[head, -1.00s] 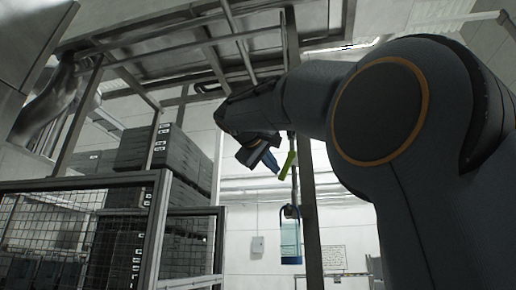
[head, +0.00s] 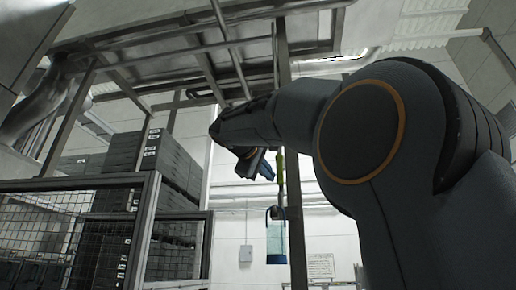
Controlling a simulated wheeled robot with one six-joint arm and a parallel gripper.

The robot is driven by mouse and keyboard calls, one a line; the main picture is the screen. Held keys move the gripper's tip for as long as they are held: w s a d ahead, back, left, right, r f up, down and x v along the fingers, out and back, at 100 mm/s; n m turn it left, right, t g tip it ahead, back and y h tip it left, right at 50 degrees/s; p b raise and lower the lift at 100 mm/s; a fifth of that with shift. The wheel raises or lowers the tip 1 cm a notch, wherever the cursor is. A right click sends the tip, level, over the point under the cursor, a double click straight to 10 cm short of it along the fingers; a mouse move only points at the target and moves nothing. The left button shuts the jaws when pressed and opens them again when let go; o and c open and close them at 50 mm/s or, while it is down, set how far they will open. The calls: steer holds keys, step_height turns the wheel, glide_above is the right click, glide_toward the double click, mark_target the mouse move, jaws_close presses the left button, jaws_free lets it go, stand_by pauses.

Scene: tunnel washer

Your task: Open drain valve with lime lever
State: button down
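The lime lever (head: 280,172) hangs nearly vertical in the middle of the head view, beside the upright metal post. It looks thin and partly shaded; its upper end and the valve body are hidden behind my arm or too dark to tell. My gripper (head: 265,168) is just left of the lever, with a blue finger pointing down and to the right. In the picture the fingertip almost meets the lever; I cannot tell if they touch. The gap between the fingers is not clear.
A clear container with a blue rim (head: 276,240) hangs below the lever. A metal frame with pipes (head: 180,50) runs overhead. A mesh fence (head: 60,220) and stacked grey crates (head: 170,165) stand at left. A grey box (head: 246,253) is on the back wall.

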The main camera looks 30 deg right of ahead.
steer(key=shift+f, duration=0.1)
steer(key=s+a+b, duration=0.3)
steer(key=a, duration=0.8)
steer(key=shift+s, duration=0.15)
steer(key=shift+a, duration=0.1)
